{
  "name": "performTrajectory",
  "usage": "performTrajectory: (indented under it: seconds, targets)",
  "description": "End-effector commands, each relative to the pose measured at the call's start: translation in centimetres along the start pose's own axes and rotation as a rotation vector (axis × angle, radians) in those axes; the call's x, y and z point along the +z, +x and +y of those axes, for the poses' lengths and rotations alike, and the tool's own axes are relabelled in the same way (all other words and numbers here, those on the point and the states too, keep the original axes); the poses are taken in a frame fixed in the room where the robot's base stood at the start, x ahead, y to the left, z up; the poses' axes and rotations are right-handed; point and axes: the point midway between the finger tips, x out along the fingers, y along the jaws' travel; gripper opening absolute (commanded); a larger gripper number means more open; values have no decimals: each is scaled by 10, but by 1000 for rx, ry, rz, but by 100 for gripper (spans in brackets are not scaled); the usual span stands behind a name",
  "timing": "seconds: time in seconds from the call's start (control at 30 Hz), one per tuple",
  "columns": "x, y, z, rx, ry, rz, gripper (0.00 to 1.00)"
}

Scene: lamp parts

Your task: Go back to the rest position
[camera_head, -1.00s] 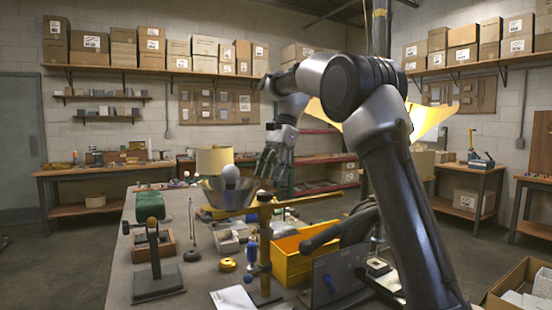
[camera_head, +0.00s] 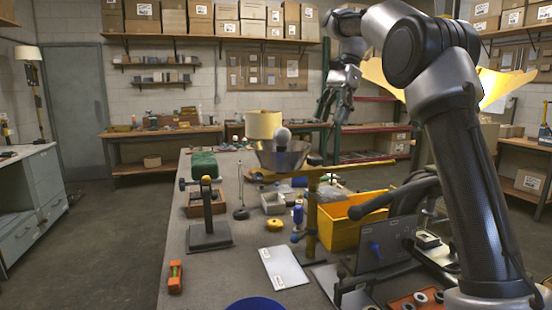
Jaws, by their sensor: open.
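My gripper (camera_head: 342,108) hangs at the end of my raised arm, above the far right part of the workbench (camera_head: 195,270). Its fingers point down and are apart, with nothing seen between them. The cream lampshade (camera_head: 263,125) stands at the far end of the bench. A silver bowl-shaped shade (camera_head: 283,158) with a pale round bulb (camera_head: 282,134) is in front of it, to the left of and below my gripper. The gripper is clear of both.
A yellow bin (camera_head: 345,232) and a brass-coloured stand (camera_head: 312,215) are on the bench below my arm. Open floor (camera_head: 110,240) lies left of the bench.

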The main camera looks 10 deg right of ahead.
Motion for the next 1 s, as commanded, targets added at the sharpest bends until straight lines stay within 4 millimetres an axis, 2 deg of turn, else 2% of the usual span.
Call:
performTrajectory:
  seconds: [0.17,0.23,0.47,0.67,0.8,0.9,1.0]
  targets:
    - [8,-8,45,-52,-127,64,60]
    - [10,-6,70,-73,-203,106,60]
    - [11,16,161,-113,-472,265,60]
    - [3,61,244,-99,-724,416,60]
    - [-6,102,298,-64,-904,521,60]
    - [-13,131,328,-35,-1014,583,60]
    - [-19,153,349,-8,-1097,628,60]
